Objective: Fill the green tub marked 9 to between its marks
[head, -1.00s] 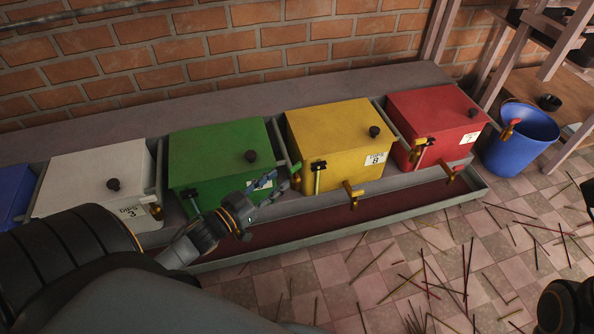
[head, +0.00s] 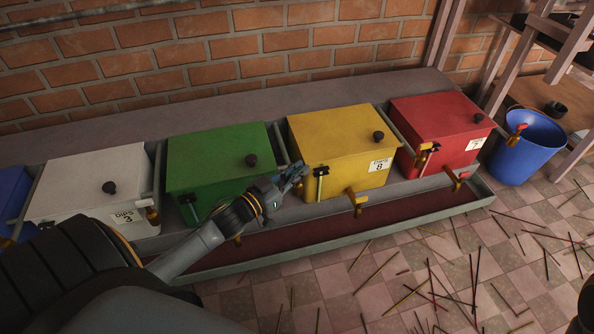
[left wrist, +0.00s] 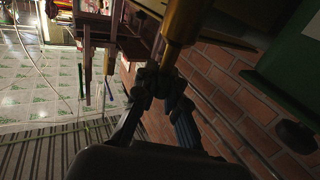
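The green tub (head: 218,150) stands in the row between the white and yellow tubs, its lid shut with a dark knob. My left arm covers much of its front, so its number and marks are hidden. A pipe (head: 280,142) runs along its right side. My left gripper (head: 293,173) is at the front end of this pipe. In the left wrist view, its fingers (left wrist: 160,84) converge close to a brass-yellow fitting (left wrist: 182,22). I cannot tell whether they grip it. My right gripper is not in view; only a dark edge shows at the lower right.
The white tub (head: 90,182) marked 3, yellow tub (head: 335,135) marked 8 and red tub (head: 440,120) have similar pipes and taps. A long trough (head: 320,238) runs in front. A blue bucket (head: 528,148) stands at right. Sticks litter the tiled floor.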

